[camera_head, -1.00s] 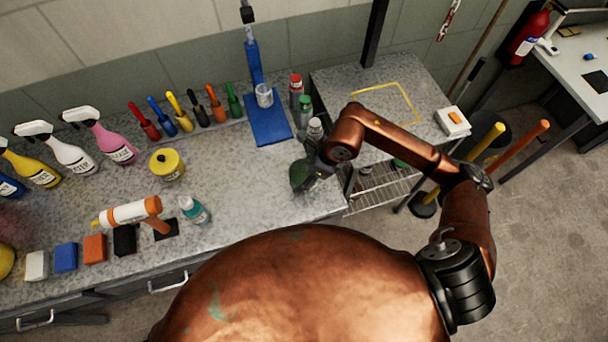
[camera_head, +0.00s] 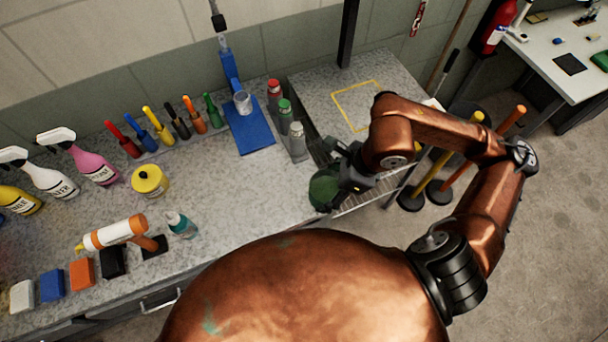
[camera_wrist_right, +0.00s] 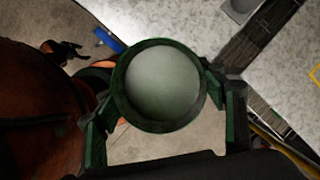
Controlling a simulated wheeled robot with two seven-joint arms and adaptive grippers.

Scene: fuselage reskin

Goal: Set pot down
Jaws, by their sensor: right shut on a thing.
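My right gripper (camera_head: 338,182) is shut on a dark green round pot (camera_head: 322,190) and holds it at the right end of the grey workbench, by the gap before the side table. In the right wrist view the pot (camera_wrist_right: 165,85) shows as a green ring with a pale grey round face, between the two fingers of the gripper (camera_wrist_right: 165,100). It appears held clear of surfaces, but its exact height cannot be told. A yellow square outline (camera_head: 336,100) is marked on the side table (camera_head: 320,82) and is empty.
A wire rack (camera_head: 365,196) lies below the side table. Yellow and orange handles (camera_head: 440,160) stand to the right.

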